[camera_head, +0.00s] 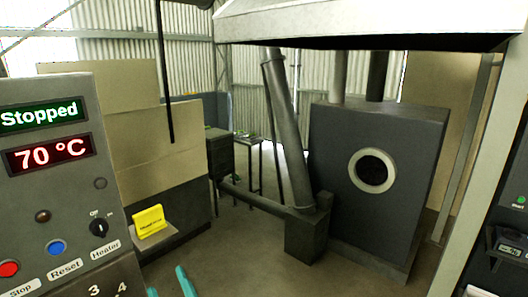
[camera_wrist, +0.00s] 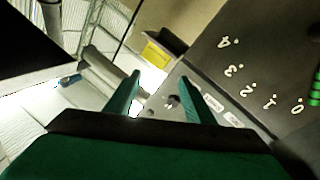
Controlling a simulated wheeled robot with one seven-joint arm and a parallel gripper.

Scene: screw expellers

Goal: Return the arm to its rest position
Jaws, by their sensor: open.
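My gripper (camera_head: 170,285) shows at the bottom of the head view as two teal fingertips, set apart, just right of the grey control panel (camera_head: 62,185). In the wrist view my gripper (camera_wrist: 160,92) is open, with nothing between its fingers. The panel (camera_wrist: 245,65) lies beyond and right of the fingers there, with printed numbers on its face. The rest of my arm is out of sight in the head view.
The panel displays read "Stopped" (camera_head: 42,115) and "70 °C" (camera_head: 49,153). Below them are a knob (camera_head: 99,227), a blue button (camera_head: 56,248) and a red button (camera_head: 9,269). A yellow sign (camera_head: 150,221), furnace (camera_head: 370,180) and overhead hood (camera_head: 370,22) stand beyond. Floor shows between.

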